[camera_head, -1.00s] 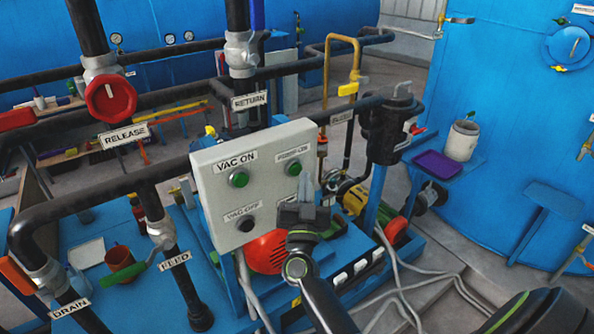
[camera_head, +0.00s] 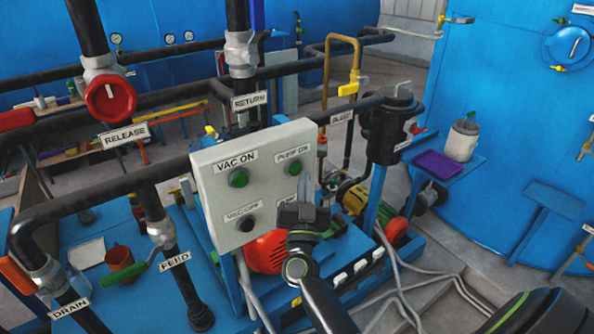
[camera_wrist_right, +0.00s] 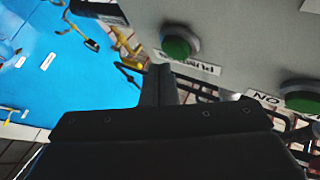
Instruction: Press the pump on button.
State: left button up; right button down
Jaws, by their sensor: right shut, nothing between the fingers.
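The pump on button (camera_head: 295,168) is a green button under the "PUMP ON" label (camera_head: 293,153), at the upper right of a pale control panel (camera_head: 219,212). It also shows in the right wrist view as a green button (camera_wrist_right: 178,46), beyond my gripper and slightly right of its fingers. My right gripper (camera_head: 306,190) is shut and empty. In the head view its fingers point up just below and right of the pump on button. I cannot tell whether they touch the panel. My left gripper is not in view.
The green VAC ON button (camera_head: 239,178) and the black VAC OFF button (camera_head: 247,224) are on the panel's left side. My gripper hides the panel's lower right. Dark pipes (camera_head: 130,182) run left of the panel. A black cylinder (camera_head: 386,130) stands to its right.

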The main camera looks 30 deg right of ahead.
jog(key=shift+w, duration=0.15)
dwell(0.3)
jog(key=shift+w, duration=0.3)
